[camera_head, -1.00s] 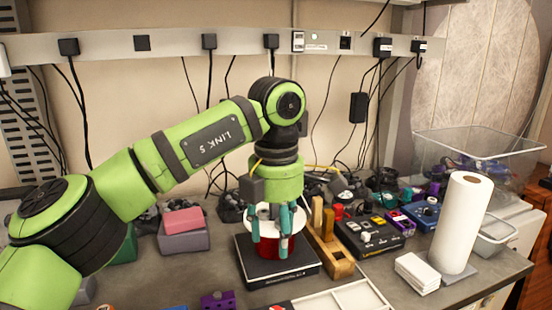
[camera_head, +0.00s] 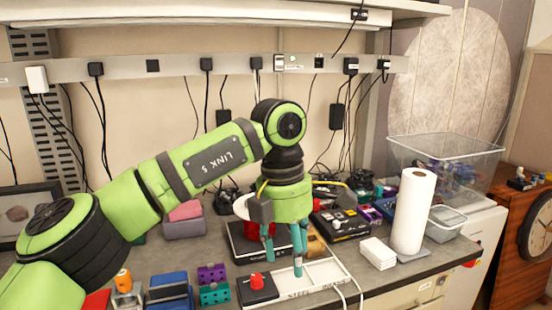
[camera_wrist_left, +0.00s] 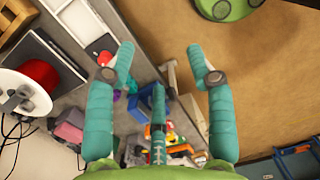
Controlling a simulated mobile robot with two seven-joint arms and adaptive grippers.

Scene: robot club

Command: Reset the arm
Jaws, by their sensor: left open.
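My left arm, green and black, comes in from the left in the head view. My left gripper (camera_head: 284,255) points down with its teal fingers spread, above the front part of the workbench and in front of the spool. The left wrist view shows the same gripper (camera_wrist_left: 162,68) open, with nothing between its fingers. The white-flanged spool with a red core (camera_head: 243,208) stands on a black scale (camera_head: 245,250), partly hidden by my gripper. The spool also shows in the left wrist view (camera_wrist_left: 40,73), off to the left of the fingers. My right gripper is not in view.
A paper towel roll (camera_head: 412,212) stands at the right, with a clear bin (camera_head: 445,152) behind it. A box with a red button (camera_head: 257,290) and a white tray (camera_head: 325,275) lie under and near my gripper. Purple, teal and blue parts lie at the front.

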